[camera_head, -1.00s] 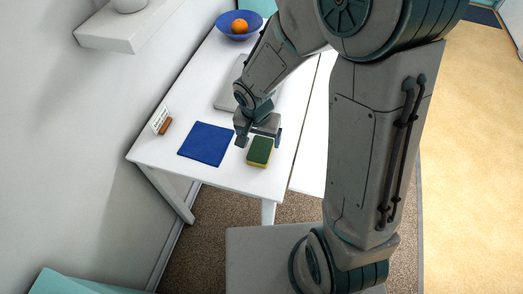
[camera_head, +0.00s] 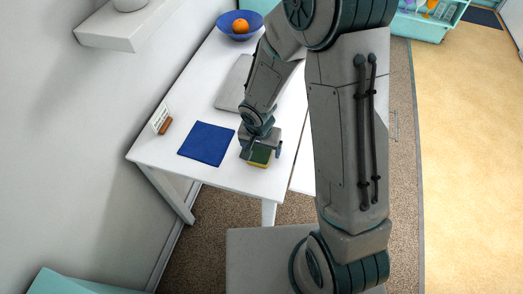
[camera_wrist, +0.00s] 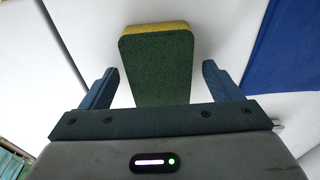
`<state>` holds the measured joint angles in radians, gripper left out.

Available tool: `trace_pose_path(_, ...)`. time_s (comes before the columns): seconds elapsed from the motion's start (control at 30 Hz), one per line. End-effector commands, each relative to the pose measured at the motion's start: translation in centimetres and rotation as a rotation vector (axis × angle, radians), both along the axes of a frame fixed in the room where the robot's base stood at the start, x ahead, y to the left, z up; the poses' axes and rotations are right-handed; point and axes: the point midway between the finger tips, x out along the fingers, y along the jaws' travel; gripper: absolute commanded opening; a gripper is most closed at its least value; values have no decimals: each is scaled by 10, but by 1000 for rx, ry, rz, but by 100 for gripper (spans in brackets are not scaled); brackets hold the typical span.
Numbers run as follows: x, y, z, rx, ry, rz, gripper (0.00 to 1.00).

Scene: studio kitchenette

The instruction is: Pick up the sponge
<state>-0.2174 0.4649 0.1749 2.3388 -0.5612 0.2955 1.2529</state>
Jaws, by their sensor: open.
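The sponge (camera_head: 260,157) is a block with a dark green top and a yellow lower layer. It lies on the white table near its front edge, partly hidden by my gripper in the head view. In the wrist view the sponge (camera_wrist: 158,68) sits between my two fingers, with a gap on each side. My gripper (camera_head: 262,152) is over the sponge and open. In the wrist view my gripper (camera_wrist: 160,85) has its fingers apart and is not touching the sponge's sides.
A blue cloth (camera_head: 207,144) lies left of the sponge. A small sign on a wooden stand (camera_head: 162,122) is at the table's left edge. A grey flat object (camera_head: 233,85) and a blue bowl (camera_head: 240,33) with an orange (camera_head: 240,26) are farther back.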

Motion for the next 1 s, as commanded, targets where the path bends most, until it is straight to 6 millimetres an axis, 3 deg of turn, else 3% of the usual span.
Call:
trace_pose_path(0.03,0,0,0,0,0,0,79)
trace_pose_path(0.2,0,0,0,0,0,0,37)
trace_pose_path(0.67,0,0,5,2,-2,-1,33)
trace_pose_path(0.83,1,0,22,1,-5,-3,33)
trace_pose_path(0.97,1,-1,47,0,-6,-4,33)
trace_pose_path(1.0,-2,-13,51,-1,-4,-10,33)
